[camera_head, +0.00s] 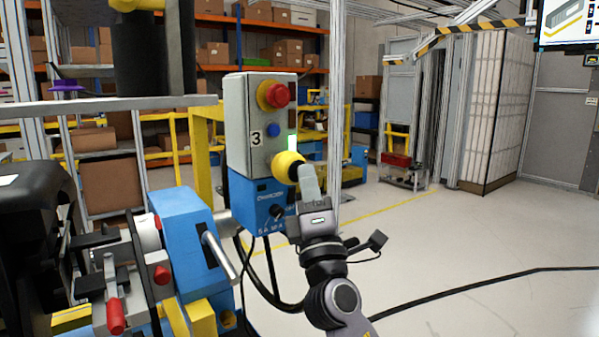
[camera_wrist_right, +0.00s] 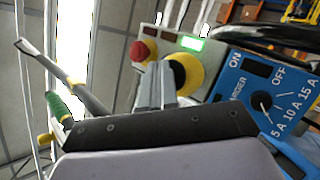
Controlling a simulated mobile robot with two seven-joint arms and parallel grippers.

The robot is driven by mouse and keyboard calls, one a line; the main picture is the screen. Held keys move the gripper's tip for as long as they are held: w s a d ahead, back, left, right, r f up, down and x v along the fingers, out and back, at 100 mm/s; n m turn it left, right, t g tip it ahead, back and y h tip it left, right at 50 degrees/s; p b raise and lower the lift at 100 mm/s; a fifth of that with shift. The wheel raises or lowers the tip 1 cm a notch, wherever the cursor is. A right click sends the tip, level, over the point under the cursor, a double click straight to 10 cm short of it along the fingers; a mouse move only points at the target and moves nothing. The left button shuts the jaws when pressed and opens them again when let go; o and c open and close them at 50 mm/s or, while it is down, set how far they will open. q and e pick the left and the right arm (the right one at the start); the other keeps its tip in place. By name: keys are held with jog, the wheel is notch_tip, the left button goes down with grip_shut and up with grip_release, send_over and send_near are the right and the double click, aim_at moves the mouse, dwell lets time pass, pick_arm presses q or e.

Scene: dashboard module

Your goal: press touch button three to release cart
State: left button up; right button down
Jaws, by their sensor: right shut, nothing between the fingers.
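A grey control box (camera_head: 240,105) marked 3 stands on a blue charger unit (camera_head: 250,205). It carries a red push button on a yellow collar (camera_head: 273,95), a blue button (camera_head: 273,130) and, lower down, a yellow dome-shaped touch button (camera_head: 284,165). A green light (camera_head: 292,142) glows just above the dome. My right gripper (camera_head: 301,172) is shut and empty, its fingertips at the dome's right side. In the right wrist view the closed fingers (camera_wrist_right: 155,88) reach up beside the yellow dome (camera_wrist_right: 186,75); they appear to touch or nearly touch it. My left gripper is not in view.
A blue machine with a metal lever (camera_head: 218,255) stands at the lower left. A metal post (camera_head: 336,90) rises just behind my right gripper. Black cables hang below the charger unit. Open floor (camera_head: 480,240) lies to the right, with a small cart (camera_head: 403,170) further back.

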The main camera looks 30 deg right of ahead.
jog(key=shift+s, duration=0.8)
jog(key=s, duration=0.1)
jog(key=s+p, duration=0.1)
jog(key=s, duration=0.3)
jog(key=shift+d, duration=0.25)
jog(key=shift+y, duration=0.3)
jog(key=a+f+m+g+y, duration=0.2)
jog(key=f+m+g+y, duration=0.15)
jog(key=f, duration=0.95)
jog(key=a+f+m+g+y, duration=0.2)
jog(key=f+g+y, duration=0.15)
jog(key=f, duration=1.05)
jog(key=s+a+f+m+g+y, duration=0.1)
jog(key=s+f+m+g, duration=0.1)
jog(key=s+f, duration=0.3)
jog(key=s+a+f+m+g+y+p, duration=0.1)
jog(key=s+a+f+m+g, duration=0.1)
jog(key=s+f, duration=0.4)
jog(key=s+a+f+m+g+y, duration=0.1)
jog(key=s+a+f+m+g, duration=0.1)
jog(key=f, duration=0.8)
jog(key=s+m+g, duration=0.1)
jog(key=s+m, duration=0.1)
jog(key=s, duration=0.1)
jog(key=shift+s+a+m, duration=0.15)
jog(key=shift+a+m, duration=0.1)
jog(key=shift+m, duration=0.1)
